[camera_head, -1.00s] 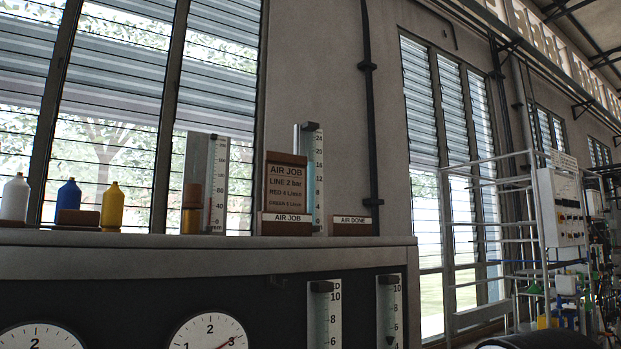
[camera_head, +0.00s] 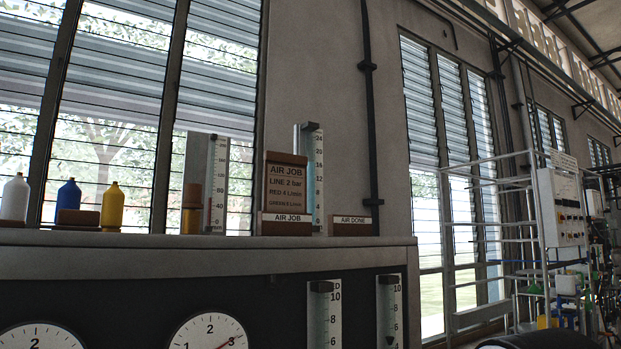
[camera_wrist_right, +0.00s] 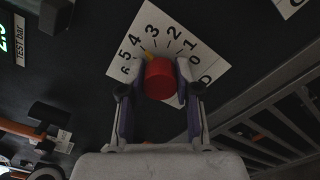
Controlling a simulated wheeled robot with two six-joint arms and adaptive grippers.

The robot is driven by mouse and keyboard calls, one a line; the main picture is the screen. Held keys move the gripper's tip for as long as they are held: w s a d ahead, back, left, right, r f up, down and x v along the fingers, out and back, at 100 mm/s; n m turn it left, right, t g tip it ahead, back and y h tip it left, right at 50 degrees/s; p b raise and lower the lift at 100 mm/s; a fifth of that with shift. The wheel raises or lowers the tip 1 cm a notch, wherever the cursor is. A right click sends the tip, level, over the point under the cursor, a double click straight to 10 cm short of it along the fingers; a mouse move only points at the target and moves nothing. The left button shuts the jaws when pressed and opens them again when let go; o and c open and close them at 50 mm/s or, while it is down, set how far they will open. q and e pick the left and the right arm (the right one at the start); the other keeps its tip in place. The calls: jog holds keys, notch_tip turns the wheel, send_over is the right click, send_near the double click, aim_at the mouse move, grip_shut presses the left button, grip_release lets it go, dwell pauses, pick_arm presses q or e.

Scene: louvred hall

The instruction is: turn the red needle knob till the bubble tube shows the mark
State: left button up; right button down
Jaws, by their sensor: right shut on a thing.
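In the right wrist view my right gripper (camera_wrist_right: 158,92) is shut on the red needle knob (camera_wrist_right: 158,80), one finger on each side. The knob sits in front of a white dial card (camera_wrist_right: 176,38) with numbers from 0 to 6. The head view shows several scaled tubes: a tall tube (camera_head: 314,175) behind the AIR JOB card (camera_head: 286,180), another tube (camera_head: 216,185) further left, and two panel tubes (camera_head: 323,320). I cannot tell which is the bubble tube, nor see bubbles. My left gripper is out of view.
White (camera_head: 15,198), blue (camera_head: 68,202) and yellow (camera_head: 112,207) bottles stand on the ledge (camera_head: 200,258). Two round gauges show below, one gauge (camera_head: 209,334) with a red needle near 3. An AIR DONE block (camera_head: 351,226) stands right of the card. A slatted grille (camera_wrist_right: 275,120) lies right of the knob.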

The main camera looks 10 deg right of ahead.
dwell(0.3)
jog(key=c, duration=0.8)
grip_release()
jog(key=s+d+n+p, duration=0.2)
jog(key=s+d+p, duration=0.2)
jog(key=s+p, duration=0.65)
jog(key=shift+x, duration=5.7)
jog(key=shift+s+m, duration=0.1)
jog(key=shift+m, duration=0.2)
grip_shut()
